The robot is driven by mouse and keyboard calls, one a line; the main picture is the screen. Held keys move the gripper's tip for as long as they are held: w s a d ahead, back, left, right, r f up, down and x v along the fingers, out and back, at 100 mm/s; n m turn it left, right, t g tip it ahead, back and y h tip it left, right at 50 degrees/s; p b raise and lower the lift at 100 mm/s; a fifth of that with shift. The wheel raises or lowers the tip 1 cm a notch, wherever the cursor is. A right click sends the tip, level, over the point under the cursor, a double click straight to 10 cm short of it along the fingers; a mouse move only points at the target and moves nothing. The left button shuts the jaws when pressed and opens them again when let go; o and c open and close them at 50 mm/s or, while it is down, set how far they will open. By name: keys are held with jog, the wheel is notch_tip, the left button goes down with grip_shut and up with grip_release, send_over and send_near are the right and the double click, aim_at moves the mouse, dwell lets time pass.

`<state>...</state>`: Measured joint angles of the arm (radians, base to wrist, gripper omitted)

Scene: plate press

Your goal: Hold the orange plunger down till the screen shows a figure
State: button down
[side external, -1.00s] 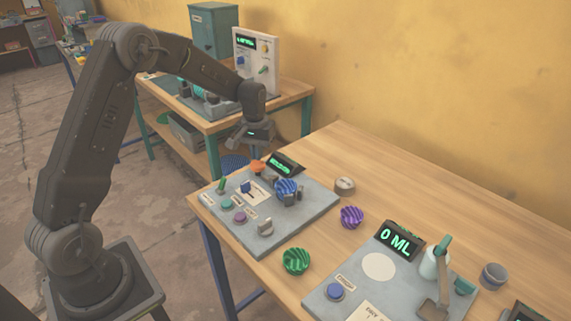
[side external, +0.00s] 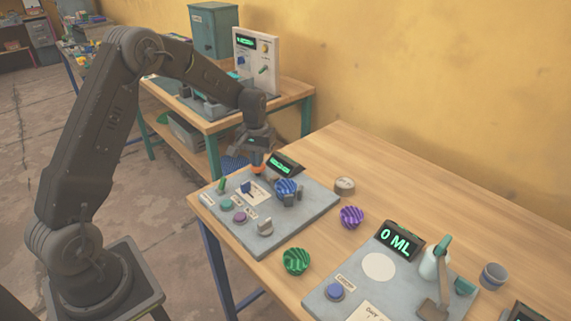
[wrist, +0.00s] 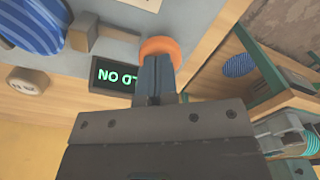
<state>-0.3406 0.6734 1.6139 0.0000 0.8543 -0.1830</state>
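The orange plunger (wrist: 161,46) is a round knob at the back edge of the grey panel. In the side view the plunger (side external: 257,170) shows just under my fingertips. My gripper (wrist: 156,62) is shut, with its two fingers together and nothing between them. In the side view my gripper (side external: 257,161) points down at the plunger. The fingertips overlap the plunger's top; I cannot tell how far it is pressed. The small screen (wrist: 115,75) beside it shows green text starting "NO"; the rest is unclear. The screen (side external: 286,164) is too small to read in the side view.
The grey panel (side external: 240,238) also carries a blue ribbed knob (side external: 286,188), switches and buttons. A purple ribbed piece (side external: 351,216) and a green one (side external: 296,261) lie on the table. A second panel with a "0 ML" screen (side external: 398,241) stands at right.

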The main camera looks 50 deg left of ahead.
jog(key=shift+s+f, duration=0.1)
jog(key=shift+f, duration=0.6)
dwell(2.2)
jog(key=shift+r, duration=2.6)
jog(key=s+d+r+m+t, duration=0.3)
jog(key=s+d+r, duration=0.75)
jog(key=r, duration=0.45)
jog(key=s+d+m+t, duration=0.1)
jog(key=s+d, duration=0.2)
jog(key=s, duration=0.5)
jog(key=s+d+r+m+t, duration=0.1)
jog(key=s+d+m, duration=0.1)
jog(key=s, duration=0.6)
jog(key=shift+d+t, duration=0.3)
jog(key=shift+d, duration=0.15)
